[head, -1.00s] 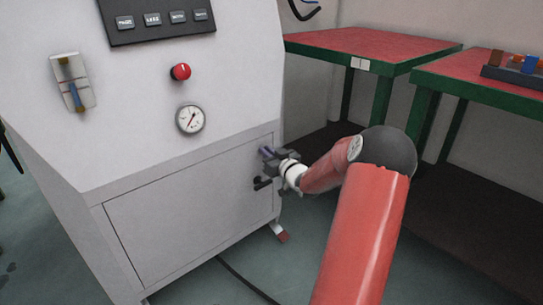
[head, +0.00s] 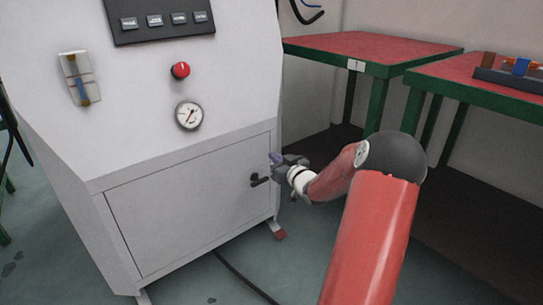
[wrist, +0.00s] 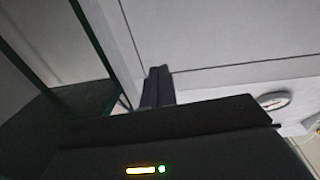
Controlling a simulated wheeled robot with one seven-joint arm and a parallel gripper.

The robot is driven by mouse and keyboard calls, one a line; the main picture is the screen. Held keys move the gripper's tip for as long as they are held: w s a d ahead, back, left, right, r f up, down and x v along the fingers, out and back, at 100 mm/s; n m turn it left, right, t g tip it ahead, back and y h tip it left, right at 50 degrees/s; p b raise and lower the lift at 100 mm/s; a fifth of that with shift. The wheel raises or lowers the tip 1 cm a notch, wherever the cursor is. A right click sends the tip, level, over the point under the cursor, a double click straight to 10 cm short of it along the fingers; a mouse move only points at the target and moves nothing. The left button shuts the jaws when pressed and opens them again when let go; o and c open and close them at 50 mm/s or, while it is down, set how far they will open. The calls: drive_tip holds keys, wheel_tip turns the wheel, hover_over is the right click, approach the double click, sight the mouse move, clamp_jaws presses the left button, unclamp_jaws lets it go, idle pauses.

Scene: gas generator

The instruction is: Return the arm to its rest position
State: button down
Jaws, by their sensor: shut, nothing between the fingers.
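My red arm reaches up from the bottom right of the head view to my gripper (head: 277,159). The cabinet's lower door looks closed.
A red-topped green table (head: 365,47) stands behind on the right. A second table (head: 500,93) beside it holds a dark rack (head: 508,80). A cable (head: 243,278) lies on the floor. The panel has a red knob (head: 180,70) and a gauge (head: 189,115).

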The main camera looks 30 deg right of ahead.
drive_tip(key=s, duration=0.7)
drive_tip(key=shift+s+d+p, duration=0.3)
drive_tip(key=shift+s+d, duration=0.05)
